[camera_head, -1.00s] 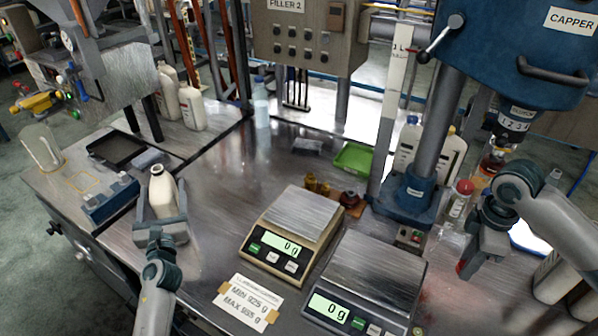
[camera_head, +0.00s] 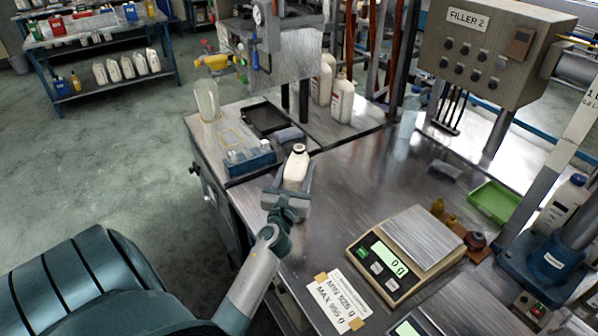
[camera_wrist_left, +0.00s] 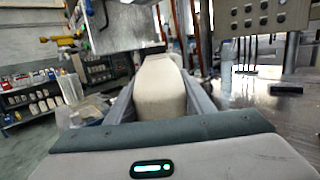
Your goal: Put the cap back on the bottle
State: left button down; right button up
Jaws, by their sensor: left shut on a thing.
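A cream-white bottle (camera_head: 294,170) stands upright at the left edge of the steel bench in the head view. Its neck looks uncapped, with a dark opening. My left gripper (camera_head: 292,188) is shut on the bottle's body, one finger on each side. In the left wrist view the bottle (camera_wrist_left: 160,92) fills the space between the fingers, and its top is partly out of clear sight. A blue block (camera_head: 251,163) with small pale pieces on top sits just left of the bottle; I cannot tell whether one is the cap. My right gripper is out of view.
A scale (camera_head: 385,292) reading 0 g and a paper sign (camera_head: 340,302) lie to the right. A black tray (camera_head: 266,118) and more white bottles (camera_head: 342,100) stand behind. A green tray (camera_head: 495,202) is at the right. Bare bench lies right of the held bottle.

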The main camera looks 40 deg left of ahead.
aim_at(298, 154)
pick_arm(q)
jog(key=shift+r, duration=0.3)
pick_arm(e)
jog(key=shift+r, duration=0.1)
pick_arm(q)
jog(key=shift+r+p, duration=0.55)
jog(key=shift+r, duration=1.35)
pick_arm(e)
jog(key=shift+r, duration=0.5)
pick_arm(q)
jog(key=s+d+r, duration=0.6)
jog(key=s+d, duration=0.1)
jog(key=d, duration=0.1)
jog(key=shift+s+d+r, duration=0.2)
jog(key=shift+d+r, duration=0.15)
jog(key=shift+d, duration=0.05)
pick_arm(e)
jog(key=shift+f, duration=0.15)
pick_arm(q)
jog(key=shift+d, duration=0.15)
